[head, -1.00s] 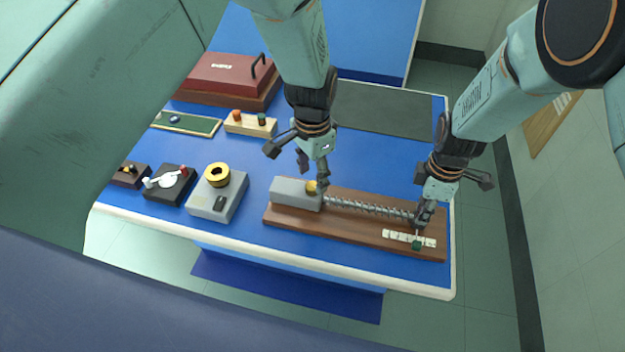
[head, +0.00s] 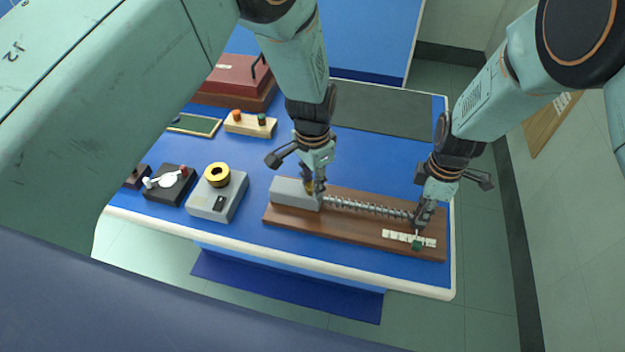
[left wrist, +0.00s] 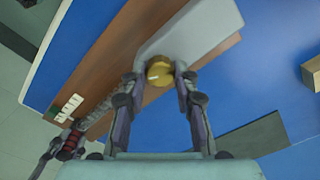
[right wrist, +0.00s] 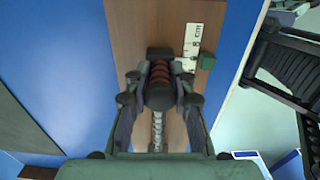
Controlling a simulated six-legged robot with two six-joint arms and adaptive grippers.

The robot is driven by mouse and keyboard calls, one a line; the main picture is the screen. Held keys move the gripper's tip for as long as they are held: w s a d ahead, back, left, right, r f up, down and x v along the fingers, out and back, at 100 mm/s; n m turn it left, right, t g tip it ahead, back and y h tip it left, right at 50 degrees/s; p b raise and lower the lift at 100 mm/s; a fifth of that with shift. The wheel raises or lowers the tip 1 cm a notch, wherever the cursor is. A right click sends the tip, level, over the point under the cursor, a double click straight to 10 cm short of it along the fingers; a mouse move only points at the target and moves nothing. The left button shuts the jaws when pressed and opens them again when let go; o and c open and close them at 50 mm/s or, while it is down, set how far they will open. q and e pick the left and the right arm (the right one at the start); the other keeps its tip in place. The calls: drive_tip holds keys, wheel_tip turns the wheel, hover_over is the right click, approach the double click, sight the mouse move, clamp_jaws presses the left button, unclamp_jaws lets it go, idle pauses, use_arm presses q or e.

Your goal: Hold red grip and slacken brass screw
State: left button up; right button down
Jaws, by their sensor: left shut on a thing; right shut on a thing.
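The brass screw (left wrist: 160,70) sits at the end of a grey block (head: 295,193) on a wooden board (head: 345,232). My left gripper (head: 314,188) comes down on it, one finger on each side, and is shut on the screw. In the left wrist view the screw's round head shows between the fingertips. A spring-like coiled rod (head: 365,206) runs from the grey block to the right. At its far end my right gripper (head: 422,216) is shut on the red grip (right wrist: 160,72), a ribbed dark-red cylinder. The fingers hide the grip in the head view.
A white cm scale (right wrist: 190,45) and a green piece (right wrist: 207,61) lie on the board near the red grip. A dark mat (head: 385,110) lies bare behind.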

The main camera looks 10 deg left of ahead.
use_arm(q)
clamp_jaws()
drive_tip(key=shift+n, duration=0.3)
drive_tip(key=n, duration=0.5)
drive_tip(key=shift+n, duration=0.4)
drive_tip(key=n, duration=0.5)
drive_tip(key=shift+n, duration=0.3)
drive_tip(key=o, duration=0.7)
unclamp_jaws()
drive_tip(key=shift+a, duration=0.1)
drive_tip(key=shift+o, duration=0.2)
